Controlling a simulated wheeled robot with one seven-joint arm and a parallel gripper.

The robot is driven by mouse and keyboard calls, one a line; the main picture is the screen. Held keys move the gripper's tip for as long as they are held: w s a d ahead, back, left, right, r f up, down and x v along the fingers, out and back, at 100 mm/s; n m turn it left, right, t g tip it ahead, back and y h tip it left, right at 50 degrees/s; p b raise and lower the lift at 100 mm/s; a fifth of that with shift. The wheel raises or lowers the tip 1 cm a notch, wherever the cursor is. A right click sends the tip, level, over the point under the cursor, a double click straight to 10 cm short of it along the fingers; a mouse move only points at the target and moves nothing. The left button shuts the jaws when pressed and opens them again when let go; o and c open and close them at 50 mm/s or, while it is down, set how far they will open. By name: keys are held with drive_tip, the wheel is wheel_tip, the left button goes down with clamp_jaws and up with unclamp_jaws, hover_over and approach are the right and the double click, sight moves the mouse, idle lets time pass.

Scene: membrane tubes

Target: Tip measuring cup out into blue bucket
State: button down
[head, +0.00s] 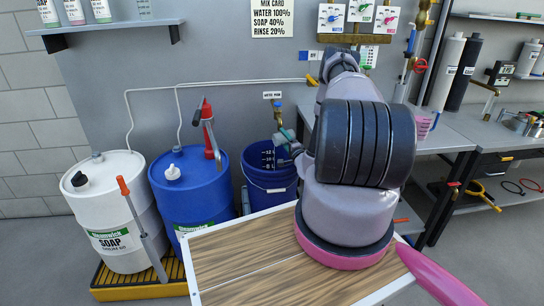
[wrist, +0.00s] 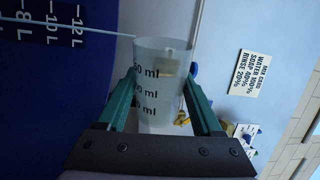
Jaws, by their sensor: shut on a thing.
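My gripper (wrist: 160,66) is shut on the measuring cup (wrist: 152,112), its teal fingers on either side. The cup is translucent whitish with black ml marks. It is tilted onto its side, with its mouth turned sideways. A thin pale stream runs from its rim down toward the blue bucket (head: 270,188). The bucket's blue wall with litre marks also fills the left of the wrist view (wrist: 50,95). In the head view my gripper (head: 282,141) is over the bucket's right part; the cup is hard to make out there.
A blue drum (head: 188,195) and a white soap drum (head: 112,215) stand left of the bucket on a yellow pallet (head: 140,288). A wood-topped table (head: 240,262) is in front. A tap (head: 279,112) is on the wall above the bucket. A grey bench (head: 455,125) is at right.

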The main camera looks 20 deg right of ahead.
sight(289, 131)
drive_tip(key=shift+a+r+n, duration=0.1)
drive_tip(key=shift+a+n, duration=0.05)
drive_tip(key=shift+n, duration=0.45)
drive_tip(key=shift+d+f+m, duration=0.2)
drive_tip(key=shift+m, duration=0.3)
drive_tip(key=shift+d+r+m, duration=0.3)
drive_tip(key=shift+r+m, duration=0.1)
drive_tip(key=shift+m, duration=0.4)
drive_tip(key=shift+m+h, duration=0.3)
drive_tip(key=shift+m, duration=0.3)
drive_tip(key=shift+d+f+m, duration=0.1)
drive_tip(key=shift+d+m, duration=0.1)
drive_tip(key=shift+m, duration=0.5)
drive_tip(key=r, duration=0.1)
drive_tip(key=d+r+m, duration=0.1)
drive_tip(key=r, duration=0.1)
drive_tip(key=shift+r, duration=0.2)
